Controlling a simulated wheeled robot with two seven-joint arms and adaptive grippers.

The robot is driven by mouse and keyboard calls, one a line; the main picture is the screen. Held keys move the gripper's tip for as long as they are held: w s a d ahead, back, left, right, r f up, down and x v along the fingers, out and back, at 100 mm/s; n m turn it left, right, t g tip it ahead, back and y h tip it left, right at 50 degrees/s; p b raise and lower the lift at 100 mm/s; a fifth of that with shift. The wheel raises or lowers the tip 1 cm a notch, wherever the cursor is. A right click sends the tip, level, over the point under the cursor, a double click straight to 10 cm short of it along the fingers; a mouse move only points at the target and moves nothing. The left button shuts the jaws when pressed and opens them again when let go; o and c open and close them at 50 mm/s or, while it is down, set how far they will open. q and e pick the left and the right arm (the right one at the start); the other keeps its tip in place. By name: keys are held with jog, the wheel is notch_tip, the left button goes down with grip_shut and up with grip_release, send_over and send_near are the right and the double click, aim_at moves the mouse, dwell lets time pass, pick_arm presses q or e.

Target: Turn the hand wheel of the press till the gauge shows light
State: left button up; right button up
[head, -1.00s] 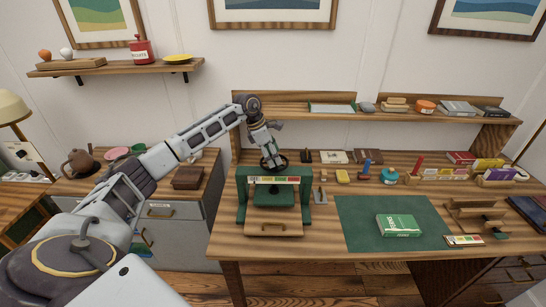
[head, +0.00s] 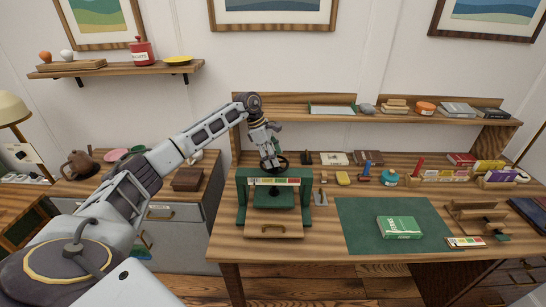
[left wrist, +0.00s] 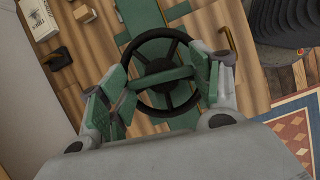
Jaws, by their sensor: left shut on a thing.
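The green press (head: 245,205) stands on the wooden desk, with a wooden board with a handle (head: 273,231) at its base. Its black hand wheel (head: 281,162) sits on top, partly hidden by my left gripper (head: 269,158). In the left wrist view the wheel (left wrist: 154,45) shows from above, with dark spokes and a green bar across it. The green-padded fingers of my left gripper (left wrist: 166,92) are shut on it from both sides. The gauge (head: 279,181) is a strip of coloured bands on the press's front top bar; its reading is too small to tell. My right gripper is out of view.
A yellow block (head: 343,178) and small metal pieces (head: 320,197) lie near the press's right side. A shelf (head: 300,113) runs behind.

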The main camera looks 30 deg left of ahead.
pick_arm(q)
jog(key=o, duration=1)
jog(key=shift+r, duration=0.15)
jog(key=shift+v, duration=5.9)
